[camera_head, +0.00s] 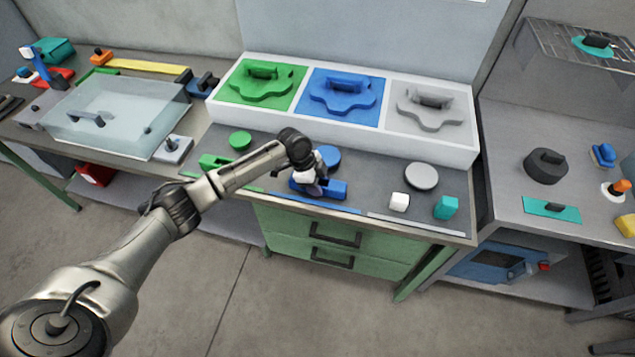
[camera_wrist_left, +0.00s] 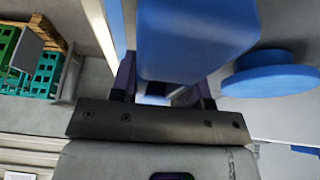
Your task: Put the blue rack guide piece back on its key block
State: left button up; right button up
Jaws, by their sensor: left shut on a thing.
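My left gripper (camera_head: 312,185) is low over the front of the workbench, in front of the blue section of the white rack. It is shut on a blue block (camera_head: 336,189), partly hidden by the fingers. In the left wrist view the blue block (camera_wrist_left: 195,35) fills the space between and beyond the fingers (camera_wrist_left: 165,92). I cannot tell whether it rests on the bench or on another part. A blue disc (camera_head: 329,155) lies just behind it and shows at right in the wrist view (camera_wrist_left: 270,75). A blue wavy plate with a handle (camera_head: 343,93) sits in the rack's middle section.
The white rack (camera_head: 460,155) also holds green (camera_head: 260,82) and grey (camera_head: 428,108) plates. A green block (camera_head: 214,162), green disc (camera_head: 240,140), grey disc (camera_head: 421,176), white cube (camera_head: 399,202) and teal cube (camera_head: 446,207) lie on the bench. A clear-lidded box (camera_head: 115,115) stands left.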

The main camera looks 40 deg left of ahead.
pick_arm(q)
jog(key=o, duration=1.1)
jog(key=shift+o, duration=0.2)
jog(key=shift+r, duration=0.1)
jog(key=p+v, duration=0.1)
jog(key=v, duration=1.2)
jog(key=shift+a+r+p, duration=0.2)
jog(key=shift+r+p, duration=0.15)
